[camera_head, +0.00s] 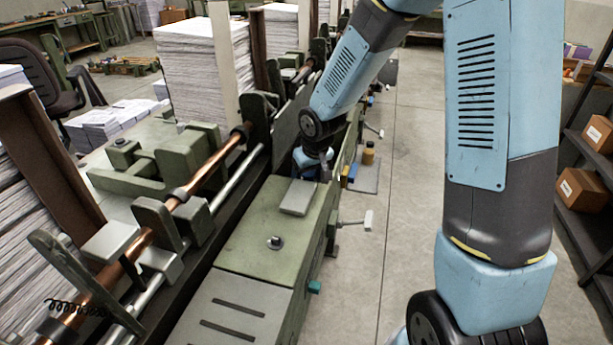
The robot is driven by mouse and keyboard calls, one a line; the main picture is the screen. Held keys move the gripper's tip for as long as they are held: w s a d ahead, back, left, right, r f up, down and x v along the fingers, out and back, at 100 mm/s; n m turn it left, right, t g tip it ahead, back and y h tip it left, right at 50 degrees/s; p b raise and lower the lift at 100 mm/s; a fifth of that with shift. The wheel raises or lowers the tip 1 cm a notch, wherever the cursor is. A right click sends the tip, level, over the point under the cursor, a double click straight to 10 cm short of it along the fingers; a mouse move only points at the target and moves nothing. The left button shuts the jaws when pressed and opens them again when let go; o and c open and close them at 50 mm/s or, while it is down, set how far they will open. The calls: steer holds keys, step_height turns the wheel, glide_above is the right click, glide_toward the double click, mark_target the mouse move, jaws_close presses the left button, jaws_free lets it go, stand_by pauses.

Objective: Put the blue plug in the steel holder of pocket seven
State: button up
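My arm reaches over the green machine bed, and its wrist (306,157) is low over the far part of the bed. The fingers of my gripper are too small and hidden to read, so I cannot tell whether it is open or shut or holds anything. A small round steel fitting with a dark centre (275,242) sits on the near green top; I cannot tell if it is the steel holder. No pocket numbers are readable.
A grey flat plate (298,197) lies on the green bed. A teal knob (315,287) and a pale-ended handle (356,222) stick out of its right side. An amber jar (368,153) stands behind. Paper stacks (197,75) stand left; the floor aisle (395,190) is clear.

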steer(key=v, duration=1.3)
steer(key=s+d+r+m+t, duration=0.1)
steer(key=s+d+r, duration=0.3)
steer(key=s, duration=0.3)
steer(key=s+d+r+m+h, duration=0.1)
steer(key=s+d+r+m, duration=0.1)
steer(key=s+d+r, duration=0.3)
steer(key=s+d+r+m+t, duration=0.1)
steer(key=s+d+r, duration=0.4)
steer(key=s, duration=0.5)
steer(key=shift+d+m+t, duration=0.3)
steer(key=shift+d+m, duration=0.2)
steer(key=shift+d, duration=0.8)
